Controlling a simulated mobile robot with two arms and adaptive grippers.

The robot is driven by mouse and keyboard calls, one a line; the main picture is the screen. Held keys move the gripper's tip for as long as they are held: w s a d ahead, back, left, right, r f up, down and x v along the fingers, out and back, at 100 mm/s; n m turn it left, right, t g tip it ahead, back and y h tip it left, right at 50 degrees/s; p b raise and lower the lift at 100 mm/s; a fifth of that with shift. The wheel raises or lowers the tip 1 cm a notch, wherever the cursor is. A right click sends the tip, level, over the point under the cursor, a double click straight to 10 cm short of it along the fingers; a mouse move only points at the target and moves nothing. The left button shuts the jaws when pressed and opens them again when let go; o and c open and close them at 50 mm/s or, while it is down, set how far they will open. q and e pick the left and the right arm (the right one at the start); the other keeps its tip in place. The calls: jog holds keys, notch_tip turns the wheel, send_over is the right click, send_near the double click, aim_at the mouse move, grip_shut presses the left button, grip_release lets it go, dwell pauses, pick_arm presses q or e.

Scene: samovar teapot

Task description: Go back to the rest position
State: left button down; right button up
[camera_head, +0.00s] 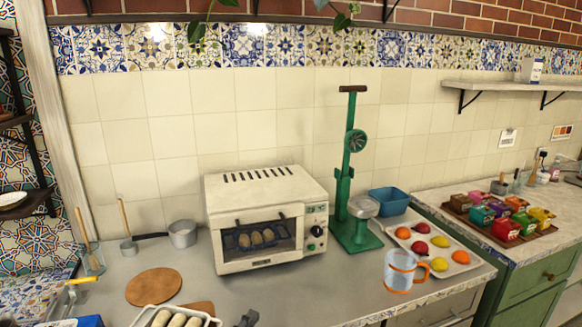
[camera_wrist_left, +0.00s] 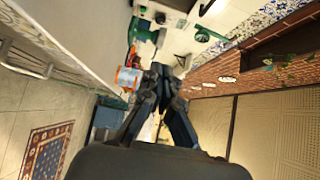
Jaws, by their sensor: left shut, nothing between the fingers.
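My left gripper (camera_head: 247,319) shows only as a small dark tip at the bottom edge of the head view, in front of the counter. In the left wrist view, its dark fingers (camera_wrist_left: 160,72) come together at the tips, shut and empty. It is apart from the clear jug with orange bands (camera_head: 403,271), which stands upright on the counter; the jug also shows in the left wrist view (camera_wrist_left: 127,78), left of the fingertips. My right gripper is in neither view.
A cream toaster oven (camera_head: 226,190) and green juicer (camera_head: 357,235) stand on the counter. A fruit tray (camera_head: 462,268) is right of the jug. A bread tray (camera_head: 139,320) and round board (camera_head: 154,287) lie at front left. Counter between board and jug is mostly clear.

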pick_arm(q)
jog(key=s+a+f+n+g+y, duration=0.5)
jog(key=s+a+f+n+y, duration=0.3)
jog(key=s+n, duration=0.5)
jog(key=s+a+f+n+g, duration=0.2)
jog(key=s+f+n+g, duration=0.15)
jog(key=s, duration=0.55)
jog(key=s+a+f+n+g, duration=0.15)
jog(key=s+n+g, duration=0.3)
jog(key=s, duration=0.45)
notch_tip(320, 180, down, 28)
jog(key=s, duration=0.2)
jog(key=s+a+f+g, duration=0.2)
jog(key=s+f, duration=1.3)
jog(key=s, duration=0.1)
jog(key=shift+s+a, duration=0.3)
jog(key=shift+a, duration=0.1)
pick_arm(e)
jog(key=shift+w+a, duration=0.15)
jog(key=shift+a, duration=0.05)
